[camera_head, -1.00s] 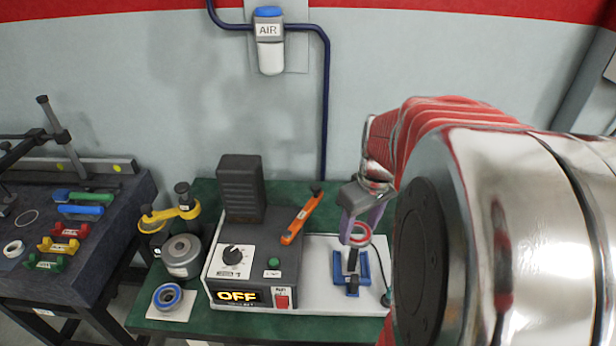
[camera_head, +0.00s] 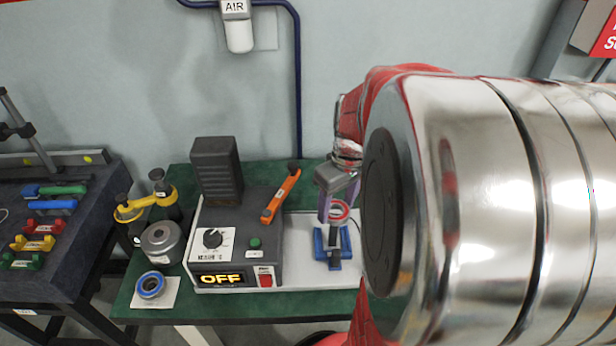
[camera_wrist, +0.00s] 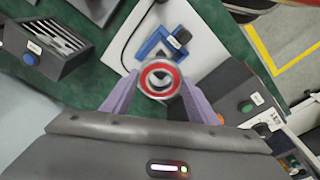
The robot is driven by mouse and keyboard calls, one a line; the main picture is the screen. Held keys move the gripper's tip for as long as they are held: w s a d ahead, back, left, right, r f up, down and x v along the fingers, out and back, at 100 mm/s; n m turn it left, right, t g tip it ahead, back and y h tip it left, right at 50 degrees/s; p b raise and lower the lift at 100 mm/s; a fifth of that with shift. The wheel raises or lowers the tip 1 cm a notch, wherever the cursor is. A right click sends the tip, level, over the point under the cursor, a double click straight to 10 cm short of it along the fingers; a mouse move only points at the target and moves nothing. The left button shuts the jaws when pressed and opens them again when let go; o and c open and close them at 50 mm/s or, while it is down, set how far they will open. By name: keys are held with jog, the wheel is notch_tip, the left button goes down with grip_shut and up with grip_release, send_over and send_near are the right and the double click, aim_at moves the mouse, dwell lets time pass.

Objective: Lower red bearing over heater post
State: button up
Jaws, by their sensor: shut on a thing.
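My gripper (camera_wrist: 160,92) has its two purple fingers shut on the red bearing (camera_wrist: 149,81), a ring with a red face and a metal rim. In the head view the bearing (camera_head: 340,209) is held at the upper part of the dark heater post (camera_head: 335,237), which stands on a blue base (camera_head: 319,246). Whether the post's tip is inside the bore or behind it, I cannot tell. In the wrist view the blue base (camera_wrist: 152,43) shows beyond the bearing. My arm hides the right side of the head view.
The heater box (camera_head: 224,240) reads OFF, with an orange-handled tool (camera_head: 281,195) on it. A blue bearing (camera_head: 151,285) lies on a white card at the bench's left, beside a metal cylinder (camera_head: 161,243). A dark cable runs beside the base.

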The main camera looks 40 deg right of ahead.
jog(key=shift+f, duration=0.15)
jog(key=shift+f, duration=4.75)
jog(key=shift+f, duration=0.4)
jog(key=o, duration=1.3)
jog(key=shift+o, duration=0.2)
